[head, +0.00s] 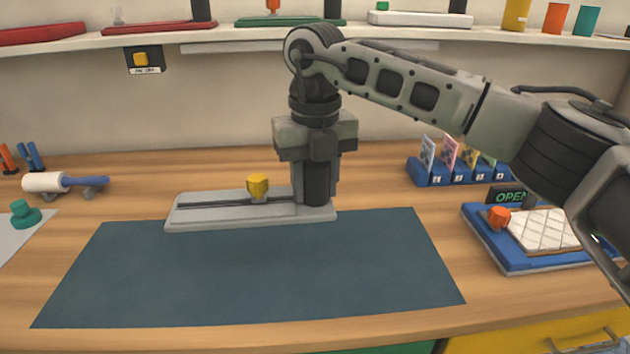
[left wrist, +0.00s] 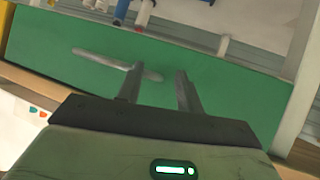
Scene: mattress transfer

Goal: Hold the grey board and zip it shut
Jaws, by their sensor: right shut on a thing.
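The grey board (head: 225,214) lies flat at the back edge of the dark blue mat, with a dark slot along it. A yellow zip pull (head: 257,187) stands upright on the slot, left of my right gripper. My right gripper (head: 316,200) points down and is shut on the right end of the grey board; its fingertips are partly hidden. My left gripper (left wrist: 158,72) is out of the head view. In the left wrist view it is open and empty in front of a green drawer front with a pale handle.
The dark blue mat (head: 255,265) is bare. At right are a blue tray (head: 512,263) with a white quilted pad and an orange knob, and a blue card rack (head: 430,178). A white roller (head: 43,182) lies at left. A shelf (head: 250,35) runs above.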

